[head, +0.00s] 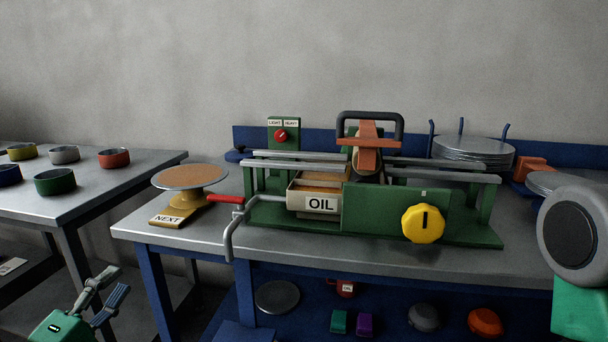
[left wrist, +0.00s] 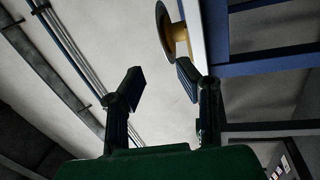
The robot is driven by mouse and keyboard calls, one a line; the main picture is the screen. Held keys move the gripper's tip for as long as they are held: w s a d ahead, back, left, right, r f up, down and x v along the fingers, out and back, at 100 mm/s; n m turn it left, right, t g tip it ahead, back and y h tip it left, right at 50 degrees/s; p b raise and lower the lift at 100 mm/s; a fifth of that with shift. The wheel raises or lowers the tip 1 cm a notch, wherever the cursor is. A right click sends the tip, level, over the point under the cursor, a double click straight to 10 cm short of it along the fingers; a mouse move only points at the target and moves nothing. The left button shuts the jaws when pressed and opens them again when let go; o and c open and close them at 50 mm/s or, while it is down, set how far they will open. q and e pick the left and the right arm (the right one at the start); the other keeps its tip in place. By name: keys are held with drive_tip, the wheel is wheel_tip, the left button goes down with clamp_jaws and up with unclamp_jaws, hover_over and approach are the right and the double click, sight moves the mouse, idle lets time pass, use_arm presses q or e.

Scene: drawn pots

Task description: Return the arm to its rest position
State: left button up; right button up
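My left gripper (head: 115,281) is low at the left of the head view, in front of the gap between the two tables. Its two fingers stand apart with nothing between them. In the left wrist view the left gripper (left wrist: 161,74) is open and empty, and the round turntable shows beyond its fingertips. My right gripper is not in view; a grey and green part at the right edge of the head view looks like my own arm.
The workbench (head: 380,262) carries a green machine (head: 385,208) with an OIL drawer (head: 318,204), a yellow knob (head: 423,223) and a red-handled crank (head: 228,199). A turntable (head: 190,177) stands at its left end. Several pots stand on the left table (head: 90,185).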

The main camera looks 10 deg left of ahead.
use_arm(q)
drive_tip(key=s+d+f+m+g, duration=0.2)
drive_tip(key=d+f+m+g, duration=0.1)
drive_tip(key=f, duration=0.3)
drive_tip(key=s+d+f+m+g+h, duration=0.1)
drive_tip(key=d+f+m+g, duration=0.2)
drive_tip(key=f, duration=0.4)
drive_tip(key=s+d+f+m+g, duration=0.2)
drive_tip(key=f+m+g, duration=0.15)
drive_tip(key=f, duration=0.25)
drive_tip(key=s+f+m+g+y, duration=0.3)
drive_tip(key=s+f+m+g, duration=0.3)
drive_tip(key=s, duration=1.2)
wheel_tip(320, 180, down, 6)
drive_tip(key=g, duration=0.4)
drive_tip(key=shift+d+m, duration=0.3)
drive_tip(key=shift+m, duration=0.05)
drive_tip(key=shift+r, duration=0.1)
